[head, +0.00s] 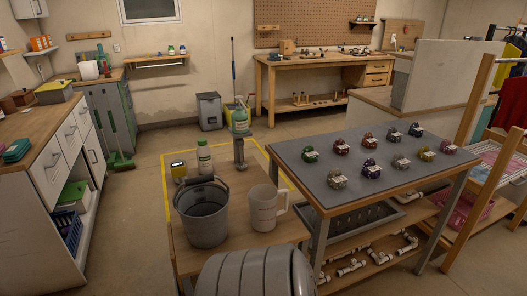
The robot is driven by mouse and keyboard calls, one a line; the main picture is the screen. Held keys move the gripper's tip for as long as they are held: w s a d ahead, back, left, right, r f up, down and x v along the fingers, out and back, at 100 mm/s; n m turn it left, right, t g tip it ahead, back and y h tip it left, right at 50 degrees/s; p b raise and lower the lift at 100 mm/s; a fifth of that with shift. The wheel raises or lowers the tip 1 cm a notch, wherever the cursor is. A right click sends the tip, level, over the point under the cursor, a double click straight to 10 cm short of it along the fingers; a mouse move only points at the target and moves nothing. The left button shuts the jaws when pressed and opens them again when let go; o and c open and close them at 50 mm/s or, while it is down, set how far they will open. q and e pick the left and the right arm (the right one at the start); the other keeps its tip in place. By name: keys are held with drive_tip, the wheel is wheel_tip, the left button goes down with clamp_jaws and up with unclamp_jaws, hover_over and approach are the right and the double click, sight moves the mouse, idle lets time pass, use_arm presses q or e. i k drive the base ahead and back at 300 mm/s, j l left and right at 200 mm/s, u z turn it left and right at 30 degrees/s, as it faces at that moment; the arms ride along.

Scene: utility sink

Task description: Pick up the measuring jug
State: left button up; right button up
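The measuring jug (263,211) is a pale, translucent jug with reddish markings and a handle on its right side. It stands upright on the low wooden table (235,256) in the middle foreground. A grey bucket (203,220) stands close to its left. Neither of my grippers is in view, and nothing holds the jug.
To the right, a grey-topped table (325,181) carries several small coloured bundles. Open floor (135,215) lies left of the low table.

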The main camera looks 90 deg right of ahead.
sight(262, 199)
drive_tip(key=z, duration=2.75)
